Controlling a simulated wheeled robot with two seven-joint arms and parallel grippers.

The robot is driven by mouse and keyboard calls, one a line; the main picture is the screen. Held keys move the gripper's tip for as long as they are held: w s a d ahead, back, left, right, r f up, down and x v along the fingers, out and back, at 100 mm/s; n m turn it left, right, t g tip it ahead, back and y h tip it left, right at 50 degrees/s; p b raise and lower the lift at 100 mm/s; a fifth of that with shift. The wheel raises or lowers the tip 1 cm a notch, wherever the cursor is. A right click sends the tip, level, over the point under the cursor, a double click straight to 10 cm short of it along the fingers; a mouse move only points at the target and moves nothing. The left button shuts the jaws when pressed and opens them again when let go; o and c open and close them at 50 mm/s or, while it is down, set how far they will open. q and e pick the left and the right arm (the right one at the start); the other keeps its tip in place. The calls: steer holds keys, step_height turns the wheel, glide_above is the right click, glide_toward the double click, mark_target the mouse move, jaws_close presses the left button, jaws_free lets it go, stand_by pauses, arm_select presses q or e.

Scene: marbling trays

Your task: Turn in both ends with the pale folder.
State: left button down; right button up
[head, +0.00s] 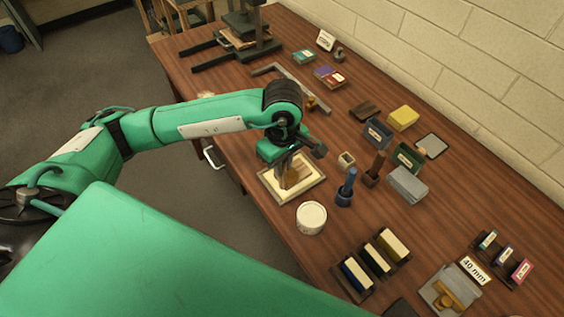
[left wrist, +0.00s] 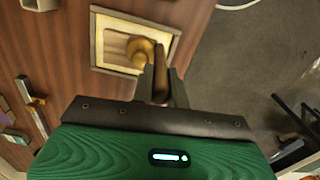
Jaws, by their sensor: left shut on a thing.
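My left gripper (head: 288,168) points down over a pale panel in a light wooden frame (head: 318,187) near the table's front edge. In the left wrist view the gripper (left wrist: 160,92) is shut on a brown-handled tool (left wrist: 160,72). A rounded tan-gold part (left wrist: 143,50) shows just beyond the fingertips, over the panel. The frame (left wrist: 97,42) also shows there. I cannot tell whether the tool touches the panel, or whether it is the pale folder. My right gripper is not in view.
A white round tub (head: 311,218), a blue-handled tool (head: 346,188) and a brown tool (head: 374,168) stand close right of the frame. Several coloured blocks and trays lie farther right. A dark press (head: 245,35) stands at the far end. A brick wall (head: 450,50) runs along the back.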

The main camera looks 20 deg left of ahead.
arm_select(q)
steer(key=shift+f, duration=0.1)
stand_by(0.4)
steer(key=shift+r+p, duration=0.4)
steer(key=shift+r, duration=3.05)
steer(key=shift+w, duration=0.1)
